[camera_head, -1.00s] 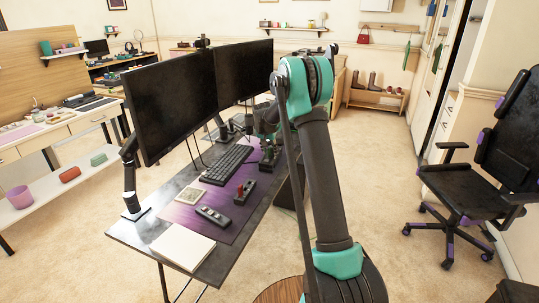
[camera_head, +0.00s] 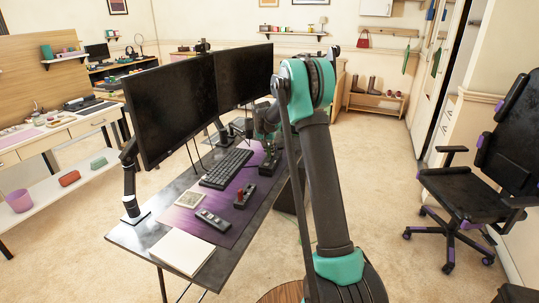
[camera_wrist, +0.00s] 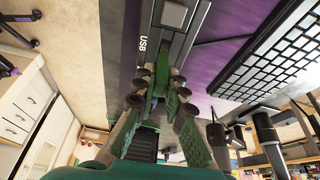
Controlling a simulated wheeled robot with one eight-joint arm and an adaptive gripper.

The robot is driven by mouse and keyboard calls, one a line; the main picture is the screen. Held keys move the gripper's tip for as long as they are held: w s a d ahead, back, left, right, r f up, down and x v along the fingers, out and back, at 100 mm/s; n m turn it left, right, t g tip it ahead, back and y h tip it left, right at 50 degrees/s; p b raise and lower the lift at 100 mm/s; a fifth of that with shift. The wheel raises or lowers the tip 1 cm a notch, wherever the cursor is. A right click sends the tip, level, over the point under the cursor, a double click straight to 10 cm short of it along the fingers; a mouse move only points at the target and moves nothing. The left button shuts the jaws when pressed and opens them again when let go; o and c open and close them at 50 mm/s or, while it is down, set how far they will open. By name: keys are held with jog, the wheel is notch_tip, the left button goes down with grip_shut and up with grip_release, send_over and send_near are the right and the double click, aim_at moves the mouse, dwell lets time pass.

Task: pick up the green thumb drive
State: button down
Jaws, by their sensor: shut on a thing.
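My gripper (camera_wrist: 159,96) shows in the wrist view with its fingers shut on the green thumb drive (camera_wrist: 162,72). Only a narrow green piece of the drive shows between the fingertips. It is at the end of a dark device marked "USB" (camera_wrist: 143,45); I cannot tell whether it is still touching or plugged into it. In the head view my gripper (camera_head: 268,150) is low over the right part of the desk, partly hidden by my arm, and the drive cannot be made out.
The desk (camera_head: 135,237) carries two monitors (camera_head: 172,107), a keyboard (camera_head: 226,168), a purple mat (camera_head: 225,226), a joystick (camera_head: 243,195), a remote (camera_head: 213,219) and a white pad (camera_head: 183,251). An office chair (camera_head: 477,188) stands at right. The floor between is clear.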

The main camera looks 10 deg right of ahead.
notch_tip(320, 180, up, 23)
dwell(1.4)
jog(key=shift+f, duration=0.1)
